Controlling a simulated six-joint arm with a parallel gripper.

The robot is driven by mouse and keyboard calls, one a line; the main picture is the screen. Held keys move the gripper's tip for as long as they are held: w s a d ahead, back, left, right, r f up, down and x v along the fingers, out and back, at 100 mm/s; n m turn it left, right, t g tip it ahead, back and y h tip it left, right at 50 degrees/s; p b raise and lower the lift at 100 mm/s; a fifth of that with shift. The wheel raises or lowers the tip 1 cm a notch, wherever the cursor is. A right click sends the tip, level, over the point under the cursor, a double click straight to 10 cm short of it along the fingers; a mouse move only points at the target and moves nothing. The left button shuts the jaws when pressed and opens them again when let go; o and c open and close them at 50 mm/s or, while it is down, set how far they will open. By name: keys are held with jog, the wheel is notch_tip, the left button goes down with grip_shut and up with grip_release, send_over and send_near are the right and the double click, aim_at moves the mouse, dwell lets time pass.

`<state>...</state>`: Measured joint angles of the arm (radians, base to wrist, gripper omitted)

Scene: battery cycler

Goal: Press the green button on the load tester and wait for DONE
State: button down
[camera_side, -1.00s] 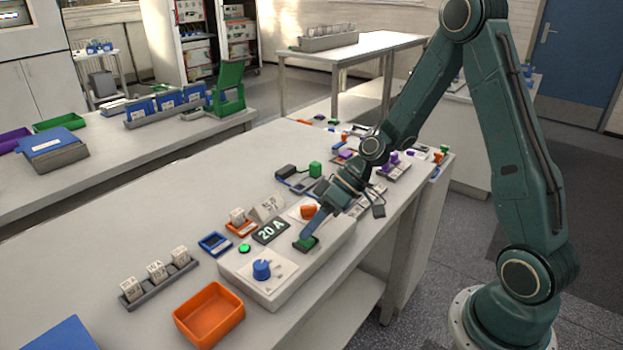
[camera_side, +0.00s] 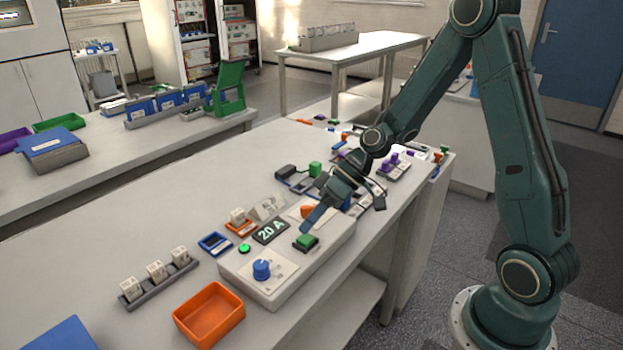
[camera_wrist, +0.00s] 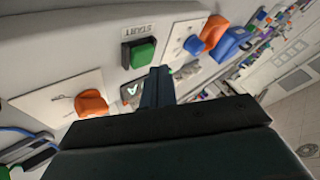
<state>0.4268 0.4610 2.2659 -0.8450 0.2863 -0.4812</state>
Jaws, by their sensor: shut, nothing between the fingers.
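The load tester (camera_side: 285,287) is a pale box on the bench. Its green button (camera_side: 306,241) sits on a dark base at the right side of its top and stands up; it also shows in the wrist view (camera_wrist: 143,52) below a START label. The display (camera_side: 271,231) reads "20 A", and a round green lamp (camera_side: 244,248) is lit. My gripper (camera_side: 306,230) is shut and empty, its tip just behind and above the green button, apart from it. In the wrist view my gripper (camera_wrist: 159,72) points beside the button.
On the tester are a blue knob (camera_side: 262,270) and an orange knob (camera_side: 307,211), partly behind my gripper. An orange tray (camera_side: 209,314) stands in front of it. A rack of white blocks (camera_side: 157,274) is to the left.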

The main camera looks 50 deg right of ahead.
aim_at(311, 237)
jog(key=shift+r, duration=0.1)
jog(key=shift+r, duration=2.4)
jog(key=s+d+r+m+t+h, duration=0.1)
jog(key=s+r+h, duration=0.3)
jog(key=s, duration=0.6)
jog(key=s+d+r+m+h, duration=0.2)
jog(key=s+r+m+h, duration=0.1)
jog(key=s+r, duration=0.4)
jog(key=shift+s+d+r+t+h, duration=0.2)
jog(key=shift+s+t+h, duration=0.35)
jog(key=shift+s, duration=1.15)
jog(key=c, duration=2.2)
grip_release()
